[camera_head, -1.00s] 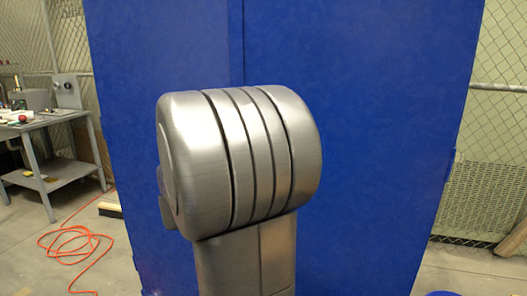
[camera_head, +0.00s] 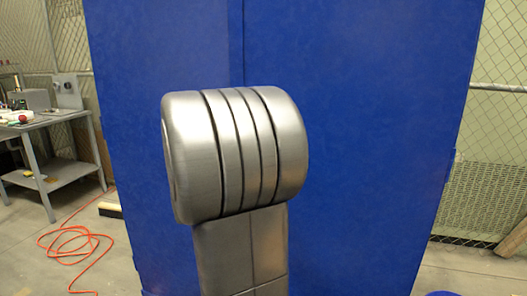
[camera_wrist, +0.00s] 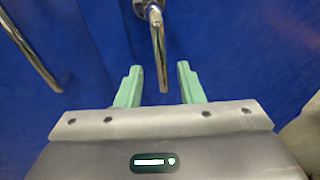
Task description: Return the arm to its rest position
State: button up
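Beyond the fingertips is a blue surface with a curved chrome handle (camera_wrist: 157,40) at the top centre. A second chrome handle (camera_wrist: 35,55) runs along the left side. I cannot tell how far the fingers are from the central handle; they do not close on it. In the head view, a grey metal joint and link of my arm stand in the middle. My gripper is hidden in that view.
A large blue cabinet or panel (camera_head: 370,130) fills the middle behind my arm. A grey workbench (camera_head: 50,170) with small items stands at the left. An orange cable (camera_head: 75,245) lies on the floor. Chain-link fence (camera_head: 500,130) stands at the right.

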jog(key=x, duration=0.3)
jog(key=shift+w+d+f, duration=0.1)
jog(key=shift+w+d, duration=0.15)
jog(key=shift+w, duration=0.05)
jog(key=shift+w+d+p, duration=0.15)
jog(key=shift+w+p, duration=0.1)
jog(key=shift+p, duration=0.35)
jog(key=shift+s+d+r+n+p, duration=0.25)
jog(key=shift+n+p, duration=0.25)
jog(key=shift+p, duration=0.25)
jog(key=shift+d+f+n+h+p, duration=0.1)
jog(key=shift+d+n+h+p, duration=0.05)
jog(key=shift+n+h+p, duration=0.3)
